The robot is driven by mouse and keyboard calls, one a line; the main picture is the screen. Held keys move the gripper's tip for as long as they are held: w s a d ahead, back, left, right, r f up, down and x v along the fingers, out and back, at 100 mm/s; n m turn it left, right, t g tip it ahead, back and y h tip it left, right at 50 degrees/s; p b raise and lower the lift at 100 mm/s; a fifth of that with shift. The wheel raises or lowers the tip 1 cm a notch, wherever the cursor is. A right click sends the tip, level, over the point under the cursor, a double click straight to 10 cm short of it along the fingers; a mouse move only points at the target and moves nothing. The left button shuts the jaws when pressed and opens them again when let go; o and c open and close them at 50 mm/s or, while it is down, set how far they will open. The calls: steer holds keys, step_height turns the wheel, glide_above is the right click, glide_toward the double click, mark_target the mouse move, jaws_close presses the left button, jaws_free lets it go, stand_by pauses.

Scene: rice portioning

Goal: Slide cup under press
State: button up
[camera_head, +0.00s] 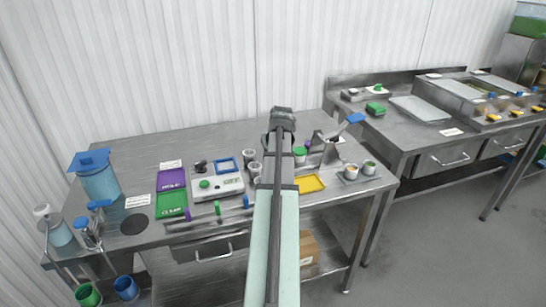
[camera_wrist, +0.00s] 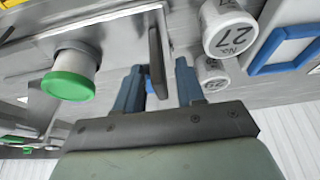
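A green-topped, metal-sided cup-like piece (camera_wrist: 70,75) is at the left of the wrist view. Its green top (camera_head: 300,151) also shows in the head view, right of my arm. The press (camera_head: 328,138), with a blue handle (camera_head: 355,118), stands just right of it; whether the piece is under the press is unclear. My gripper (camera_wrist: 158,86) is open, its two fingers apart. A dark upright plate (camera_wrist: 155,55) and a bit of blue show between or beyond them; no hold is visible. In the head view my arm hides the fingers.
White-sided cups numbered 27 (camera_wrist: 232,38) and 28 (camera_wrist: 212,76) stand right of my fingers. A blue frame (camera_wrist: 285,48) is beyond. A yellow tray (camera_head: 309,184) and two filled cups (camera_head: 351,171) lie to the right. The scale (camera_head: 217,185) is left.

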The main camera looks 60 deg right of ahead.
steer(key=shift+w+d+f, duration=0.2)
steer(key=shift+f, duration=0.45)
steer(key=shift+c, duration=0.4)
jaws_close()
